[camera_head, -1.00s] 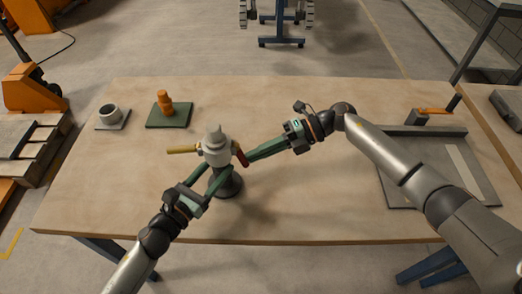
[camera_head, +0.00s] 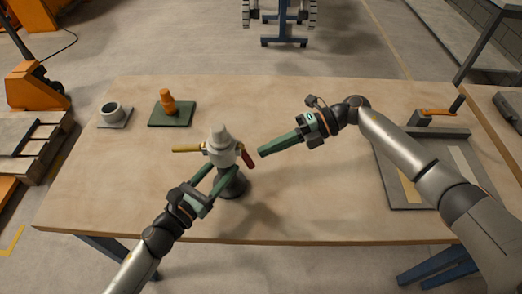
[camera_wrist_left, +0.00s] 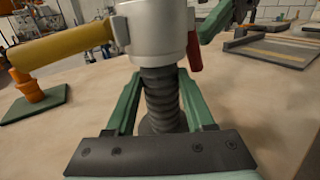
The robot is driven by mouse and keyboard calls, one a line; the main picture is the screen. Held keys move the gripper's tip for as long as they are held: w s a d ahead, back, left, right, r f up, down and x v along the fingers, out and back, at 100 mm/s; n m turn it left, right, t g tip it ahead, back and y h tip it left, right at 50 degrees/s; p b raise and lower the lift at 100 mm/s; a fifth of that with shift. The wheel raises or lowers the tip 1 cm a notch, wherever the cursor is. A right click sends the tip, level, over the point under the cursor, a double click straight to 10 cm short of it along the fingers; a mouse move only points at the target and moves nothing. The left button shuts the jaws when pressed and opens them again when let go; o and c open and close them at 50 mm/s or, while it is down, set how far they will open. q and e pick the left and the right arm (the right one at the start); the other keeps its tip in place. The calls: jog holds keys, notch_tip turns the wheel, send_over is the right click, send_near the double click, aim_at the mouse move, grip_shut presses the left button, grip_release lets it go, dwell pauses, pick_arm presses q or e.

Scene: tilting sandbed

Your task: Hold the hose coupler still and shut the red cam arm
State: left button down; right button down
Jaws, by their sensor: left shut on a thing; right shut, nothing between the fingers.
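The hose coupler (camera_head: 221,152) is a pale grey body standing upright on a dark ribbed hose (camera_wrist_left: 160,95) and base. Its red cam arm (camera_head: 248,158) angles down at its right side; in the left wrist view the red arm (camera_wrist_left: 194,52) hangs close beside the body. A yellow cam arm (camera_head: 187,149) sticks out level to the left. My left gripper (camera_head: 222,172) is shut on the coupler from the front, its green fingers either side; its fingertips are partly hidden. My right gripper (camera_head: 262,152) is shut and empty, just right of the red arm with a small gap.
At the back left are a grey cup on a plate (camera_head: 112,112) and an orange fitting (camera_head: 168,101) on a green plate (camera_head: 185,118). A grey tray (camera_head: 385,185) and an orange-handled device (camera_head: 432,114) are on the right. The table between is clear.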

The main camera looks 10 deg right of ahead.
pick_arm(q)
jog(key=shift+w+a, duration=0.15)
jog(key=shift+a, duration=0.05)
pick_arm(e)
jog(key=f+v, duration=0.1)
jog(key=v, duration=1)
jog(key=shift+d, duration=0.5)
jog(key=shift+f, duration=0.1)
pick_arm(q)
jog(key=shift+c, duration=0.9)
grip_release()
